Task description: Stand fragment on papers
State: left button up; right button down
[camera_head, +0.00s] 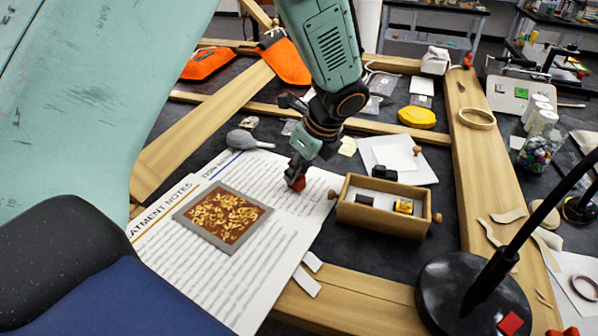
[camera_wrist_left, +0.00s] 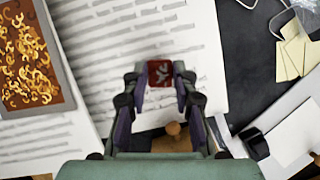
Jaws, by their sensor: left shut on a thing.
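My left gripper (camera_head: 297,175) points down over the right part of the printed papers (camera_head: 270,260), close to the wooden box. It is shut on a small dark red fragment (camera_head: 299,184). In the left wrist view the fragment (camera_wrist_left: 160,73) sits between the fingertips and shows a pale mark on its face. The printed papers (camera_wrist_left: 120,25) lie under it there. I cannot tell whether the fragment touches the paper. My right gripper is not in view.
A grey-framed panel with gold ornament (camera_head: 223,217) lies on the papers to the left. An open wooden box (camera_head: 383,224) with dark and gold pieces stands right of the gripper. A black lamp base (camera_head: 440,290) is at front right. A grey bulb-ended tool (camera_head: 245,140) lies behind.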

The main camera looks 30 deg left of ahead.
pick_arm(q)
jog(key=shift+a+f, duration=0.15)
jog(key=shift+f, duration=0.1)
jog(key=shift+w+a+f, duration=0.1)
jog(key=shift+w+a, duration=0.1)
jog(key=o, duration=0.6)
jog(key=shift+d, duration=0.1)
jog(key=shift+c, duration=0.2)
jog(key=o, duration=0.3)
jog(key=shift+d, duration=0.2)
jog(key=shift+o, duration=0.7)
jog(key=shift+s, duration=0.15)
jog(key=shift+a, duration=0.25)
jog(key=p+v, duration=0.3)
jog(key=v, duration=0.9)
jog(key=shift+w, duration=0.2)
